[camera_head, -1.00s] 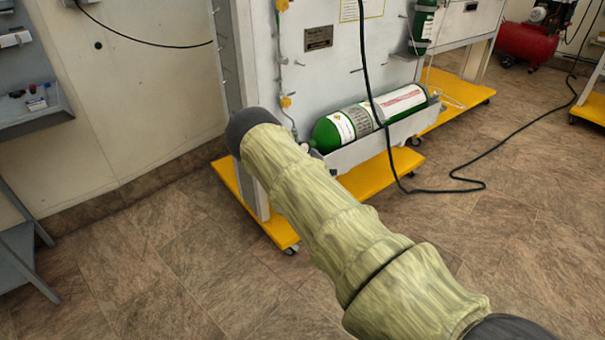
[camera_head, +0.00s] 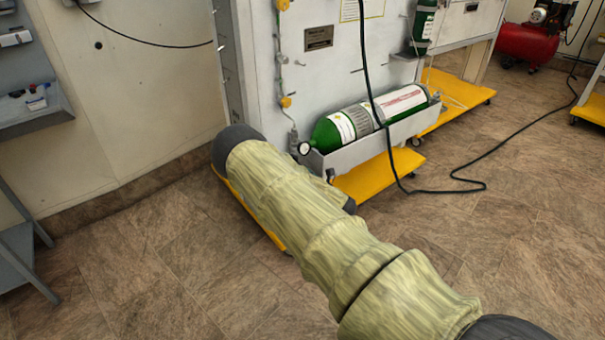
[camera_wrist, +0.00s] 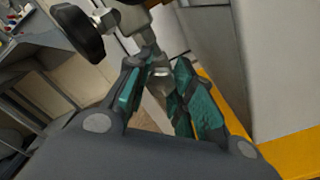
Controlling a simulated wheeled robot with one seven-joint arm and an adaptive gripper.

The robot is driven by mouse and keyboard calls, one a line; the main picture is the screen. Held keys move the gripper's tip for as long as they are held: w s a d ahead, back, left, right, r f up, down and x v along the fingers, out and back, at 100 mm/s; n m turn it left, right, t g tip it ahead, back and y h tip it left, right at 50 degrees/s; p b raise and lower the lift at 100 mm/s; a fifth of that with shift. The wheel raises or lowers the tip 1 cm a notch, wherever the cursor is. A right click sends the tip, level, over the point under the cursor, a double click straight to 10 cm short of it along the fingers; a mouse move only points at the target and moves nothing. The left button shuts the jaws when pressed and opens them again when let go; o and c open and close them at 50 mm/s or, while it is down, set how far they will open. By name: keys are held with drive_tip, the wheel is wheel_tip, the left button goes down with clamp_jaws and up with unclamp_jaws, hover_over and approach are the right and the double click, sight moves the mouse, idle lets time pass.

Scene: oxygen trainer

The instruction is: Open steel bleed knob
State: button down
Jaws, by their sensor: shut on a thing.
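In the wrist view, the dark fingers of my gripper (camera_wrist: 163,66) with teal pads close around a small shiny steel part, which looks like the steel bleed knob (camera_wrist: 160,73). The pads hide much of it. A steel and brass fitting (camera_wrist: 143,38) sits just above the fingertips. A black knob (camera_wrist: 79,32) sticks out at the upper left, apart from the fingers. In the head view my arm's sleeve hides my gripper and the knob.
A green cylinder (camera_head: 327,134) lies in a grey cradle on the pale panel (camera_head: 322,70), with a round gauge (camera_head: 304,148) at its left end. Yellow base plates (camera_head: 378,178) stick out over the floor. A black cable hangs in front. Grey shelving (camera_head: 40,118) stands at left.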

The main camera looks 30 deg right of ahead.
drive_tip(key=c, duration=1.2)
unclamp_jaws()
drive_tip(key=shift+a+f, duration=0.15)
drive_tip(key=shift+s, duration=0.1)
drive_tip(key=s+d, duration=0.1)
drive_tip(key=s, duration=1)
drive_tip(key=shift+s, duration=0.4)
drive_tip(key=shift+d, duration=0.15)
